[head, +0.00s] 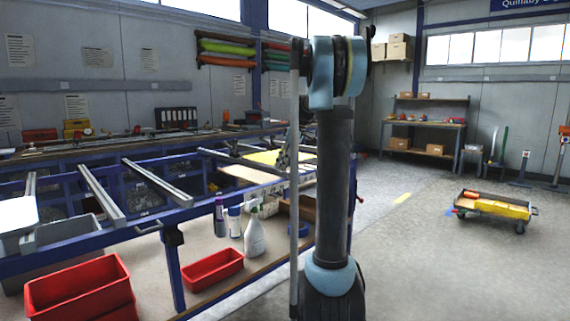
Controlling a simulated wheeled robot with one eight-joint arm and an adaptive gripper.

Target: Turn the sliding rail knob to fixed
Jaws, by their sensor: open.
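The blue frame table (95,239) runs from the left to the middle, with grey sliding rails lying across it, such as one at the left (102,196) and one farther right (157,183). I cannot make out a knob marked fixed or its setting.
Red bins (82,290) and (212,269), spray bottles (255,232) and a basket are on the lower shelf. A yellow cart (493,206) stands on the right. A shelf bench (424,128) is at the back. The floor between is clear.

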